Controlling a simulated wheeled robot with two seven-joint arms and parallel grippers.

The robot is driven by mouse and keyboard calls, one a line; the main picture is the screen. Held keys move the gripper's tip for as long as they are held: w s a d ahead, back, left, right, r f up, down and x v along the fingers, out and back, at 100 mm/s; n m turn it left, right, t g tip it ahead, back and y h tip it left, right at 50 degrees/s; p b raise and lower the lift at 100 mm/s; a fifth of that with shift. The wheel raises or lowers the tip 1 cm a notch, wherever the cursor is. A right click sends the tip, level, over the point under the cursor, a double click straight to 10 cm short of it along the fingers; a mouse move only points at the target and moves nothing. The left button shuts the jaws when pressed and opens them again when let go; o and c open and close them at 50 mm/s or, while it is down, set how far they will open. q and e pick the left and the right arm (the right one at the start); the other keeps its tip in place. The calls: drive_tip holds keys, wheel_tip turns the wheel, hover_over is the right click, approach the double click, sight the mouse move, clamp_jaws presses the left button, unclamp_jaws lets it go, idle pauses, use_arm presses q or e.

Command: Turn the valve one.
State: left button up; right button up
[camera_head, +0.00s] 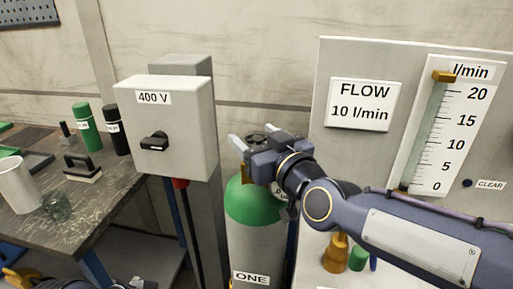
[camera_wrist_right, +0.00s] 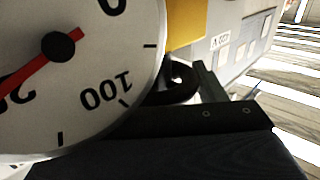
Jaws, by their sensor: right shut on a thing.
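The cylinder marked ONE (camera_head: 255,240) stands upright, grey with a green shoulder. Its valve one, a dark handwheel (camera_head: 257,138), sits at the top, mostly hidden by my right gripper (camera_head: 250,149). The gripper is shut on the handwheel. In the right wrist view, part of the dark wheel (camera_wrist_right: 180,88) shows beside a gripper finger (camera_wrist_right: 209,82). A round white gauge (camera_wrist_right: 95,50) with a red needle fills the left of that view. Dark parts at the bottom edge of the head view seem to be my left gripper (camera_head: 130,284), mostly cut off.
A grey 400 V switch box (camera_head: 185,125) stands left of the cylinder. A flow panel with a FLOW 10 l/min sign (camera_head: 361,103) and a scale (camera_head: 458,125) stands at right. A workbench (camera_head: 110,205) at left holds bottles, a white cup and a glass.

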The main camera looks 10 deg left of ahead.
drive_tip(key=shift+r, duration=0.1)
drive_tip(key=o, duration=1)
drive_tip(key=shift+d, duration=0.1)
drive_tip(key=v, duration=0.7)
drive_tip(key=shift+s+d, duration=0.2)
drive_tip(key=shift+s, duration=0.1)
